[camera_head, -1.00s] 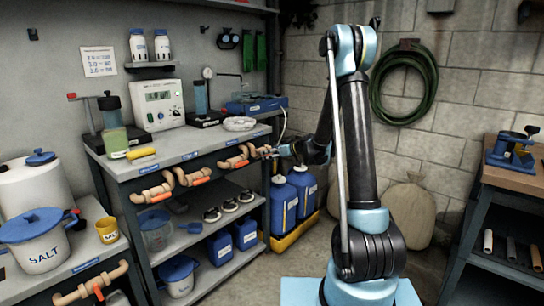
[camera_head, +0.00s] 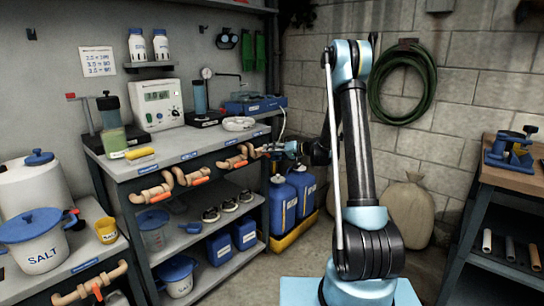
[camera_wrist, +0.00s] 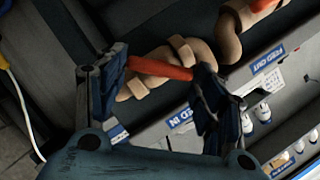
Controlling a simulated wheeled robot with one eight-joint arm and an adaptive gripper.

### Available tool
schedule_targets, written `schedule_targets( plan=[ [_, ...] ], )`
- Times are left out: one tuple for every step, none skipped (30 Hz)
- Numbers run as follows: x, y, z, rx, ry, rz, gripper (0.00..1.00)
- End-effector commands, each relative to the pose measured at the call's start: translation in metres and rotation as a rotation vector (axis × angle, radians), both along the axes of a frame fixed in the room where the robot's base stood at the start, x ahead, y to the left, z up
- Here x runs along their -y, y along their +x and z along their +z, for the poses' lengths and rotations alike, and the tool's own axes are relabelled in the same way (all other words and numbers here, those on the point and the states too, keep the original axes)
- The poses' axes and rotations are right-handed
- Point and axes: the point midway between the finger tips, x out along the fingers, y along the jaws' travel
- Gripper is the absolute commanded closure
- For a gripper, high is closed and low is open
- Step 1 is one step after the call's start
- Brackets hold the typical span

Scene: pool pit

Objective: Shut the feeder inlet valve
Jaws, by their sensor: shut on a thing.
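The feeder inlet valve is a tan pipe (camera_wrist: 185,52) with an orange-red lever handle (camera_wrist: 160,68), above an upside-down "FEED IN" label (camera_wrist: 182,118) in the wrist view. The handle lies at an angle to the pipe. My gripper (camera_wrist: 163,70) has one finger at each end of the handle and is shut on it. In the head view my gripper (camera_head: 268,149) is at the right end of the bench front, largely hiding this valve.
A neighbouring valve (camera_head: 235,160) sits just left of my gripper, and more valves line the bench front (camera_head: 155,190). Blue canisters (camera_head: 283,205) stand below my gripper. The bench top (camera_head: 190,150) holds instruments. Open floor lies to the right of the canisters.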

Motion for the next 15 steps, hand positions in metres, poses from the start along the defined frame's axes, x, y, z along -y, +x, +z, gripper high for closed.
schedule_targets(
  plan=[
    [0.0010, 0.0028, -0.0007, -0.034, 0.028, -0.003, 0.61],
    [0.0013, 0.0032, -0.0011, -0.056, 0.047, -0.004, 0.61],
    [0.0016, 0.0033, -0.0016, -0.087, 0.071, -0.004, 0.61],
    [0.0019, 0.0036, -0.0023, -0.109, 0.086, -0.003, 0.61],
    [0.0020, 0.0038, -0.0024, -0.131, 0.104, -0.004, 0.61],
    [0.0023, 0.0039, -0.0029, -0.161, 0.127, -0.004, 0.61],
    [0.0024, 0.0041, -0.0034, -0.184, 0.145, -0.004, 0.61],
    [0.0024, 0.0044, -0.0037, -0.207, 0.164, -0.004, 0.61],
    [0.0026, 0.0047, -0.0044, -0.236, 0.185, -0.004, 0.61],
    [0.0027, 0.0048, -0.0046, -0.258, 0.203, -0.004, 0.61],
    [0.0028, 0.0048, -0.0049, -0.280, 0.220, -0.004, 0.61],
    [0.0029, 0.0049, -0.0058, -0.310, 0.242, -0.003, 0.61],
    [0.0030, 0.0049, -0.0061, -0.330, 0.259, -0.003, 0.61],
    [0.0030, 0.0050, -0.0065, -0.351, 0.275, -0.004, 0.61],
    [0.0033, 0.0050, -0.0070, -0.377, 0.295, -0.004, 0.61]
  ],
)
